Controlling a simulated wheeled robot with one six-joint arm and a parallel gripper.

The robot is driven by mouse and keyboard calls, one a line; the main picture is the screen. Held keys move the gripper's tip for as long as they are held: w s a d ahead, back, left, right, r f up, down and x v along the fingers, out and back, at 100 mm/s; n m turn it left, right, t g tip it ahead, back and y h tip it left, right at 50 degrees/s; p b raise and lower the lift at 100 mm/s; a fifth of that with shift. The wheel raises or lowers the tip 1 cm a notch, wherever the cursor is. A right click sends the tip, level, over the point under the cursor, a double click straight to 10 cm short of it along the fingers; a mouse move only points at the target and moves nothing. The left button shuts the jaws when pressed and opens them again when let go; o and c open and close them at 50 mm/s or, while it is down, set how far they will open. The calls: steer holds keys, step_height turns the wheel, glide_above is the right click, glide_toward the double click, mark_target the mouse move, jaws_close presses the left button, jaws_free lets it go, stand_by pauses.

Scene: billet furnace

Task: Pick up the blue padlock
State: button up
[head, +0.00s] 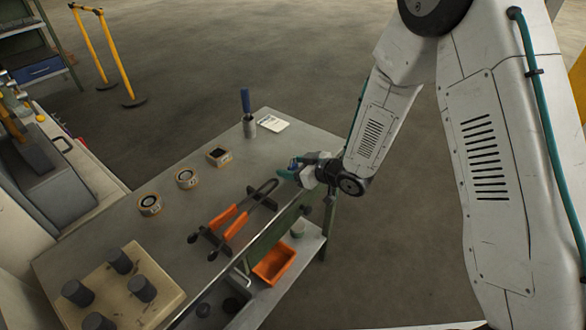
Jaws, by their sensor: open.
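My arm reaches in from the upper right. My gripper (290,170) is over the right end of the grey worktable (185,225), near its front edge, and small in the picture. It is open. A small blue patch shows at its fingers, too small to tell whether it is the blue padlock or part of the gripper. No other blue padlock can be made out. Whether the fingers touch anything cannot be told.
A blue-handled tool (245,101) stands in a cup beside a white card (272,123). A pegged plate (150,276) is nearest. An orange tray (273,266) sits below.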

steer(key=shift+c, duration=0.4)
steer(key=c, duration=1)
steer(key=shift+r, duration=0.1)
